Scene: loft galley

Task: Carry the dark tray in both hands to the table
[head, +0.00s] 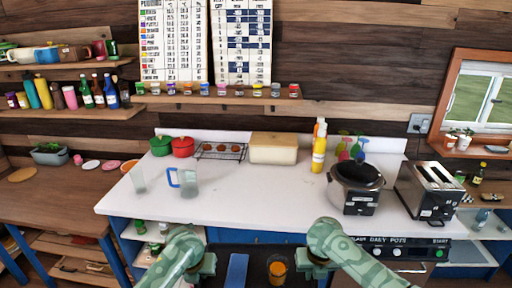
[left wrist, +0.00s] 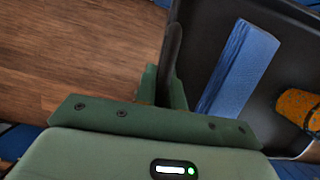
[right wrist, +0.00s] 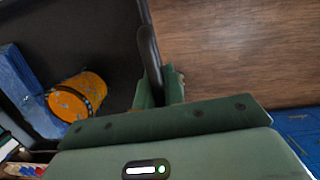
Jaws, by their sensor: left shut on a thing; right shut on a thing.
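The dark tray (head: 257,263) is at the bottom of the head view, in front of the counter; its near part is cut off. A blue block-like thing (head: 237,268) and an orange cylinder (head: 278,268) are on it. My left gripper (head: 207,265) is shut on the tray's left handle (left wrist: 173,50). My right gripper (head: 306,264) is shut on its right handle (right wrist: 149,48). In the left wrist view, the blue thing (left wrist: 240,65) lies flat near the handle. In the right wrist view, the orange cylinder (right wrist: 76,97) has a dark band. The table cannot be made out for certain.
The white counter (head: 240,215) ahead carries a glass pitcher (head: 186,182), a slow cooker (head: 356,188), a toaster (head: 430,192), a yellow bottle (head: 319,153) and a bread box (head: 273,148). Its front middle is clear. A wooden worktop (head: 60,205) is at left. Wood floor (left wrist: 70,60) shows below.

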